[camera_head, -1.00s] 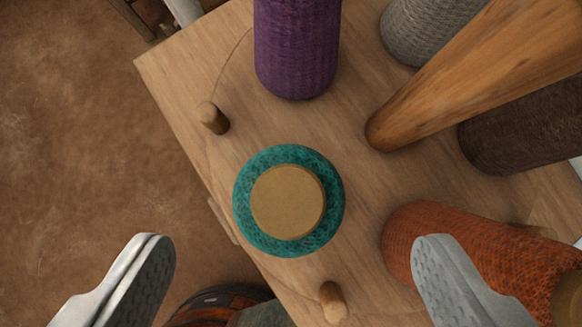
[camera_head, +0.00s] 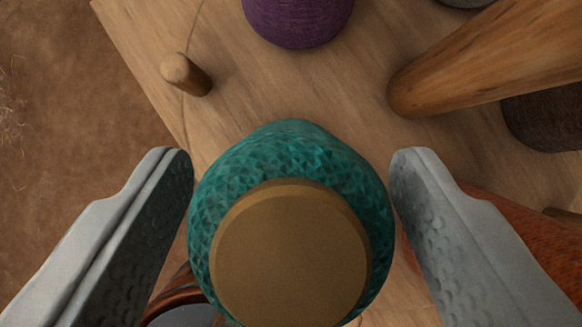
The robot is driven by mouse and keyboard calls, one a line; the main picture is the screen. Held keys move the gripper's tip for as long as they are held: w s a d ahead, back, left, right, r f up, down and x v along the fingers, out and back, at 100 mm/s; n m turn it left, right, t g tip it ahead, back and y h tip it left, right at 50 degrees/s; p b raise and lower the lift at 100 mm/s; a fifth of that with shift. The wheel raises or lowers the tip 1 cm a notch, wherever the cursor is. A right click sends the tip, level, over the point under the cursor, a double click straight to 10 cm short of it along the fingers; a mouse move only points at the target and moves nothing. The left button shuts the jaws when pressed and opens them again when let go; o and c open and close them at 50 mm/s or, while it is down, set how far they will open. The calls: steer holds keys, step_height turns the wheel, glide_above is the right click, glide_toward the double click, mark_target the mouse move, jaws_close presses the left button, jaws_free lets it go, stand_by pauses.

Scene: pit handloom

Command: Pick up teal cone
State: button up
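The teal cone (camera_head: 285,150) stands on the wooden board (camera_head: 255,90), seen from above with its round tan top toward the camera. My gripper (camera_head: 291,165) is open around it, one grey finger on the left and one on the right. The fingertips are close to the cone's sides. I cannot tell whether either finger touches it. The cone's lower part and base are hidden beneath its wide upper body.
A purple cone (camera_head: 298,18) stands at the top. A short wooden peg (camera_head: 187,75) is at upper left. A thick wooden post (camera_head: 480,58) leans in from the right, with a dark brown cone (camera_head: 550,118) behind it. An orange cone (camera_head: 535,240) is partly behind the right finger.

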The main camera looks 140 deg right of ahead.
steer(key=c, duration=1.1)
steer(key=shift+o, duration=0.2)
steer(key=shift+r, duration=0.1)
